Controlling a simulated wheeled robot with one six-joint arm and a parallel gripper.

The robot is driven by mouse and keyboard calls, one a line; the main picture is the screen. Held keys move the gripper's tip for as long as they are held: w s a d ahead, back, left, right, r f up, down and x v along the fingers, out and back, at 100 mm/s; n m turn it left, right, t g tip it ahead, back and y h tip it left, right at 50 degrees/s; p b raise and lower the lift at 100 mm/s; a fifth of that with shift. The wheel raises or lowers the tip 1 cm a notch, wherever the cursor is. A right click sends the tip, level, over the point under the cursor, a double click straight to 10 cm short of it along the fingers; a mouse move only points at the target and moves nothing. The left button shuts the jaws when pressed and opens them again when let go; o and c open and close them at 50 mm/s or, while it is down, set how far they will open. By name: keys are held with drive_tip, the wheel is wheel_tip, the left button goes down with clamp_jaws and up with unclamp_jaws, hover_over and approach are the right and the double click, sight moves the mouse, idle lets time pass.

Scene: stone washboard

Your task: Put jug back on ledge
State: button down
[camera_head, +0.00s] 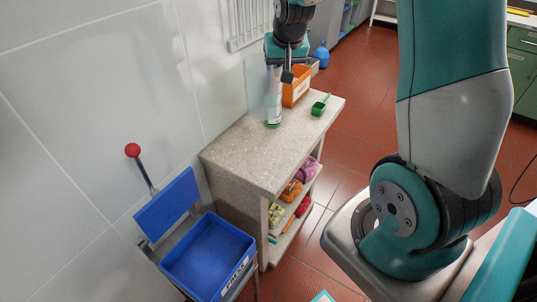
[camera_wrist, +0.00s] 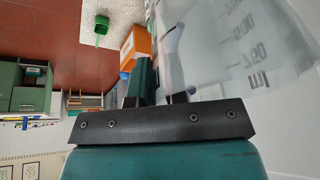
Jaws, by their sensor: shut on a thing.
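The jug (camera_wrist: 235,45) is clear plastic with grey ml markings and fills the upper right of the wrist view. My gripper (camera_wrist: 160,88) is shut on its handle side. In the head view my gripper (camera_head: 287,74) is above the back of the stone ledge (camera_head: 262,148), and the pale, see-through jug (camera_head: 273,92) hangs beside it near the wall. The jug's lower end overlaps the ledge top in the picture. I cannot tell whether it touches the stone.
An orange box (camera_head: 296,88) stands close to the right of the jug. A green scoop (camera_head: 320,104) lies near the ledge's right edge. The ledge's front half is bare. A blue bin (camera_head: 208,256) is at the lower left, and a white rack (camera_head: 247,22) hangs on the wall.

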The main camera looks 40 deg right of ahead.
wheel_tip(320, 180, down, 19)
drive_tip(key=p, duration=0.3)
drive_tip(key=shift+f, duration=0.2)
drive_tip(key=c, duration=1.1)
unclamp_jaws()
drive_tip(key=shift+c, duration=0.2)
